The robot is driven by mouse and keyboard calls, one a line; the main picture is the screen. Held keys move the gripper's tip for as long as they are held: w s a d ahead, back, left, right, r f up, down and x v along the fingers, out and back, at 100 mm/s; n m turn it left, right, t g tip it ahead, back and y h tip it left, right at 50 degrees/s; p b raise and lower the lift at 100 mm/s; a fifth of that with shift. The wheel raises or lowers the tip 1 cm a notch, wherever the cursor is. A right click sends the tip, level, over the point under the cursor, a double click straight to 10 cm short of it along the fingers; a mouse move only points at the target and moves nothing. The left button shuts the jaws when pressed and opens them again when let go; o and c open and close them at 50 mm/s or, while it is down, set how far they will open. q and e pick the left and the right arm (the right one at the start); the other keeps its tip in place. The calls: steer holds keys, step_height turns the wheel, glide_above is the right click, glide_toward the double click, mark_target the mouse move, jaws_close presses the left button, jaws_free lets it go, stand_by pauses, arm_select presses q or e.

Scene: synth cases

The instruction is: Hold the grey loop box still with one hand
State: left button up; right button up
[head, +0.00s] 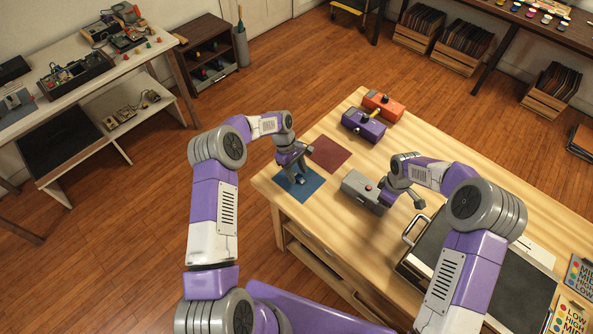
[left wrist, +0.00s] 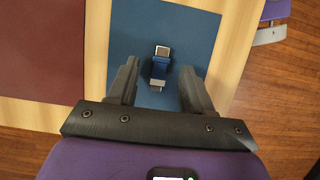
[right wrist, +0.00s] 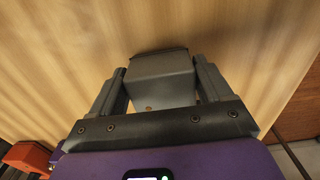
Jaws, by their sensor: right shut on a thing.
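My left gripper (head: 295,172) is over the blue mat (head: 300,190). In the left wrist view its fingers (left wrist: 157,90) are apart, and a small blue piece with a metal end (left wrist: 160,65) lies on the blue mat (left wrist: 190,30) between and ahead of them. I see no contact with that piece.
A dark red mat (head: 328,153) lies beside the blue mat. A purple box (head: 362,126) and an orange box (head: 384,106) stand at the table's far end. A black panel with a handle (head: 470,270) covers the table's near right part.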

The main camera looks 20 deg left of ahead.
arm_select(q)
steer(key=v, duration=1.2)
arm_select(e)
steer(key=o, duration=1.1)
step_height(320, 180, up, 12)
arm_select(q)
step_height(320, 180, up, 8)
steer(key=p, duration=0.8)
arm_select(e)
step_height(320, 180, up, 10)
